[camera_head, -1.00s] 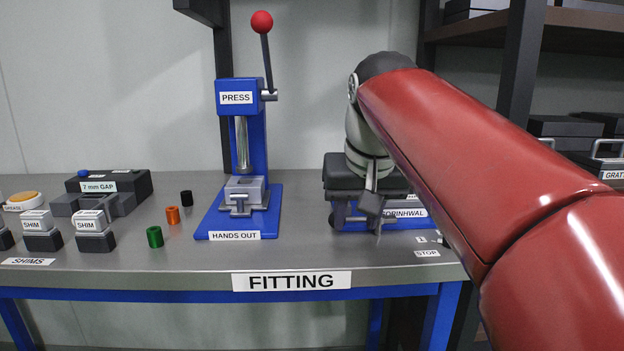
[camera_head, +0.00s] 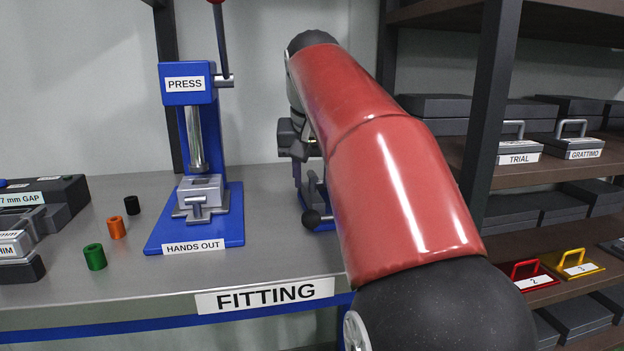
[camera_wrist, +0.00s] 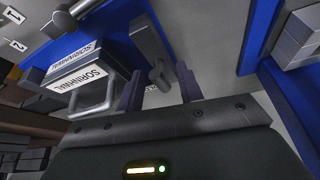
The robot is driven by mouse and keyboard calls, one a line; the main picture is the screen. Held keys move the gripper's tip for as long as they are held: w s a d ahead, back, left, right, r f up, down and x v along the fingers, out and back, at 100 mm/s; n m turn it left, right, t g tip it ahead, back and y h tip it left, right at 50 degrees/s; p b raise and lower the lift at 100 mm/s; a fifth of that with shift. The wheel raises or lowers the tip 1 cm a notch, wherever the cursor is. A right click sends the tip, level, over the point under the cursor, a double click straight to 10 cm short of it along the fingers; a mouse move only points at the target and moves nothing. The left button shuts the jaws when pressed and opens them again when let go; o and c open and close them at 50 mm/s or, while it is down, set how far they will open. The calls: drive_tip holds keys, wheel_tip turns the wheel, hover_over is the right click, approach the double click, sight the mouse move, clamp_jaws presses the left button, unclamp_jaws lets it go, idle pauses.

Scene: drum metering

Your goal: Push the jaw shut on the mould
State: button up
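The mould (camera_wrist: 90,72), a grey block labelled SORINHWAL with a wire handle, shows at the left of the wrist view on a blue fixture base (camera_wrist: 110,35). A grey bar with a block end, apparently the jaw (camera_wrist: 148,48), stands right of the mould, with a visible gap between them. My gripper (camera_wrist: 158,75) has its two dark fingers apart, just below the bar's end in the picture; contact cannot be told.
The blue press (camera_head: 187,85) stands left of the fixture, with its base near my gripper in the wrist view (camera_wrist: 268,75). Green (camera_head: 94,257), orange (camera_head: 117,228) and black (camera_head: 132,205) cylinders stand on the bench. A shelf rack (camera_head: 520,180) is at right.

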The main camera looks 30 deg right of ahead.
drive_tip(key=shift+w+f, duration=0.1)
drive_tip(key=shift+f, duration=0.1)
drive_tip(key=shift+c, duration=0.4)
clamp_jaws()
drive_tip(key=shift+d, duration=0.1)
drive_tip(key=shift+s+d+p, duration=0.2)
drive_tip(key=shift+d+p, duration=0.05)
drive_tip(key=shift+d, duration=0.4)
drive_tip(key=shift+s+d+p, duration=0.2)
drive_tip(key=shift+d, duration=0.4)
drive_tip(key=shift+o, duration=0.4)
unclamp_jaws()
drive_tip(key=shift+a, duration=0.1)
